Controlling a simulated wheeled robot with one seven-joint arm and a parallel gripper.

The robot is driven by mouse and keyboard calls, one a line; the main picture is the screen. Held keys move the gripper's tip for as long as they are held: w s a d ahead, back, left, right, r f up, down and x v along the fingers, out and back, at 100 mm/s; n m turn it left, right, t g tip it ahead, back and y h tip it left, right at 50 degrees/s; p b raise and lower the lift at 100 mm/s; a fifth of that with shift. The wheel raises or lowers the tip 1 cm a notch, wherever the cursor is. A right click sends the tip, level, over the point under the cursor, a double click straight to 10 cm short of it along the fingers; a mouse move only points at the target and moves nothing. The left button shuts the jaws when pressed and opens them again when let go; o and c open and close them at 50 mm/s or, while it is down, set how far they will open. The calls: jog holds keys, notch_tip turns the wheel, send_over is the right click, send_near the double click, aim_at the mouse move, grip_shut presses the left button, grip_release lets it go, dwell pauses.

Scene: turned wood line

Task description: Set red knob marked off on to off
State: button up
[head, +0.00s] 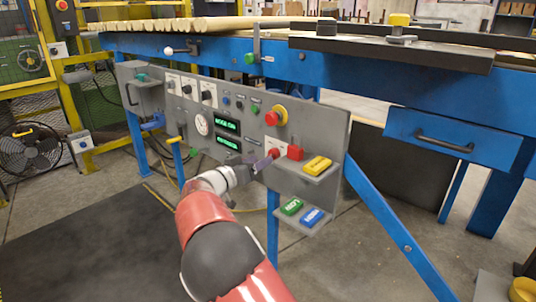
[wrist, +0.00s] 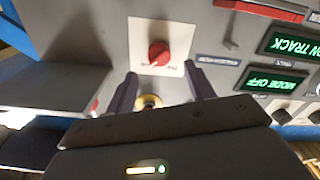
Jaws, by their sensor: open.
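The red knob (wrist: 159,54) sits on a white square plate (wrist: 139,32) on the grey panel in the wrist view. Small lettering is on the plate, too blurred to read, and I cannot tell which mark the knob points to. My gripper (wrist: 160,72) is open, its two dark fingers apart on either side of the space just below the knob in the picture. Nothing is held between them. In the head view my gripper (head: 268,158) is at the panel by the white plate (head: 272,142), and it largely hides the knob.
A display (wrist: 278,82) reads MODE OFF, upside down in the wrist view. A red-and-yellow stop button (head: 276,117) is above the plate. A red block (head: 295,152) is close on the right. Shelves hold yellow (head: 317,166), green (head: 291,206) and blue (head: 312,216) blocks.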

aim_at(273, 154)
jog(key=x, duration=0.4)
jog(key=shift+w+d, duration=0.3)
jog(key=shift+c, duration=0.2)
jog(key=c, duration=0.9)
